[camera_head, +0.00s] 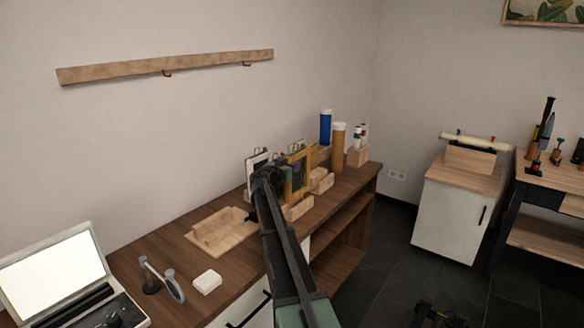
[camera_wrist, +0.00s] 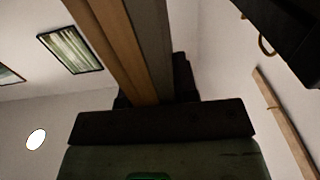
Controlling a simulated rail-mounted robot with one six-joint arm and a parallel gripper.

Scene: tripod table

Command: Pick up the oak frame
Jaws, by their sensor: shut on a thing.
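The oak frame (camera_head: 308,172) stands upright on the wooden bench top, a golden-brown frame around a dark picture. My gripper (camera_head: 267,180) is at its left side in the head view and hides part of it. In the wrist view a long wood-coloured edge of the oak frame (camera_wrist: 118,50), with a grey strip beside it, runs down into my gripper (camera_wrist: 155,98), which is shut on it. The fingertips are mostly hidden. Whether the frame still touches its support cannot be told.
A white frame (camera_head: 258,158) stands close behind my gripper. Small wooden blocks (camera_head: 320,181), a blue cylinder (camera_head: 325,127) and a tan cylinder (camera_head: 338,148) stand to the right. A hook rail (camera_head: 165,66) is on the wall.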

